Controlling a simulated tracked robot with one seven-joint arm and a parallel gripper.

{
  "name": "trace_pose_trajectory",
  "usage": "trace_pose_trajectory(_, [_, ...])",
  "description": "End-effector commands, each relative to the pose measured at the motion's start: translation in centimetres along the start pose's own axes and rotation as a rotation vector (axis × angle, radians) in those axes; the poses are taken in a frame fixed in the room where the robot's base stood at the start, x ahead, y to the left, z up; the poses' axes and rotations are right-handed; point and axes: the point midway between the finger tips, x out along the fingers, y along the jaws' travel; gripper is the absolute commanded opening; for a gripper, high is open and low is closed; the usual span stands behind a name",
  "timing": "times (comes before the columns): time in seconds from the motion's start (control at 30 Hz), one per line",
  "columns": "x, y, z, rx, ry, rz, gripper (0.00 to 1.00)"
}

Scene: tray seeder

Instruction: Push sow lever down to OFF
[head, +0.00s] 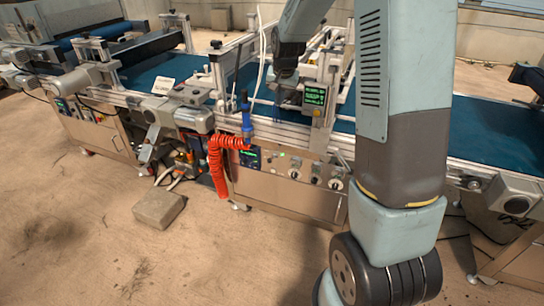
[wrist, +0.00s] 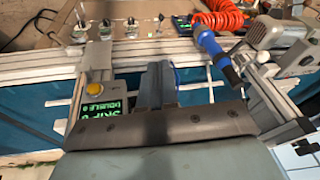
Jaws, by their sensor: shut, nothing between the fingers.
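My gripper (wrist: 160,75) is shut and empty in the wrist view, its fingers close together above the seeder frame. In the head view my gripper (head: 284,80) is over the belt, left of the green-text display (head: 314,95), partly hidden by my arm. A blue part (wrist: 177,78) shows just behind the fingers; I cannot tell what it is or whether they touch it. The front control panel (head: 278,188) carries several knobs and small switches, also seen in the wrist view (wrist: 120,30). I cannot tell for sure which part is the sow lever, or its position.
A blue-handled tool (head: 246,118) with a red coiled hose (head: 216,160) hangs left of the panel. The display box (wrist: 95,100) has a yellow button. The blue belt (head: 180,70) runs behind. A concrete block (head: 159,208) lies on the floor in front.

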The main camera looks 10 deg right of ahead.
Motion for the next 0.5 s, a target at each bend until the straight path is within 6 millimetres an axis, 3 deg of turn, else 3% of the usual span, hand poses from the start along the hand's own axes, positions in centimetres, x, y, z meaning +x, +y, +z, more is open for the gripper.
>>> trace_pose_trajectory(0.1, [4.8,-0.3,-1.2,0.040,-0.022,0.006,0.00])
trace_pose_trajectory(0.5, [19.2,-0.5,-3.0,0.168,-0.070,0.021,0.00])
